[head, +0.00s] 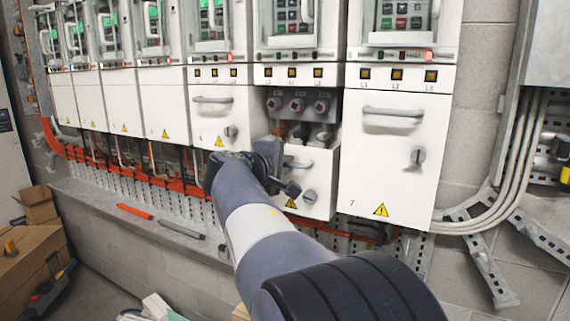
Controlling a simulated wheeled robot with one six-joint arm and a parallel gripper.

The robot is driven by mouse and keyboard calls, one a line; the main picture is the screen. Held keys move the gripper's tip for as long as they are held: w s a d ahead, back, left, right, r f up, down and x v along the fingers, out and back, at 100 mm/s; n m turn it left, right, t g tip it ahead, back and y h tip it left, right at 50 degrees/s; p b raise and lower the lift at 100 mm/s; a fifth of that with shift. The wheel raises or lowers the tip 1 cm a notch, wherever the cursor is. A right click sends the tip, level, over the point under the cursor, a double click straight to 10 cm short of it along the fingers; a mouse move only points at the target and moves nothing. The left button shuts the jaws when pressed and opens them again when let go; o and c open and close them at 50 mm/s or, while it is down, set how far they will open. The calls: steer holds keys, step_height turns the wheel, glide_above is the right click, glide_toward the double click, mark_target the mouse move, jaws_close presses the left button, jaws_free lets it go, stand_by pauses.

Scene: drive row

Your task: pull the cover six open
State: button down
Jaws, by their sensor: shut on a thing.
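Cover six, by its place just left of the cover marked 7, is a white panel (322,165) that sits lower than its neighbours and appears tipped forward at its top. Its own number is hidden. Its opening shows three round terminals (297,105) and copper-coloured parts below them. Its grey handle (298,164) is partly hidden by my gripper. Its turn latch (310,196) shows at the lower right. My gripper (281,163) is at the left end of this handle and shut on it; the fingertips are hard to make out.
The cover marked 7 (393,150) and the cover to the left (228,115) are closed on either side. Orange cables (180,186) run below the row. A ledge (120,205) holds a red-and-grey tool (160,221). Cardboard boxes (30,255) stand at the lower left.

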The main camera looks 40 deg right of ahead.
steer(key=shift+f+b, duration=0.85)
steer(key=shift+f, duration=0.65)
steer(key=c, duration=1.8)
jaws_free()
steer(key=shift+r, duration=0.1)
steer(key=shift+a, duration=0.15)
steer(key=b+v, duration=0.1)
steer(key=v, duration=0.9)
steer(key=shift+s+a+r, duration=0.1)
steer(key=shift+s+a, duration=0.1)
steer(key=shift+a, duration=0.05)
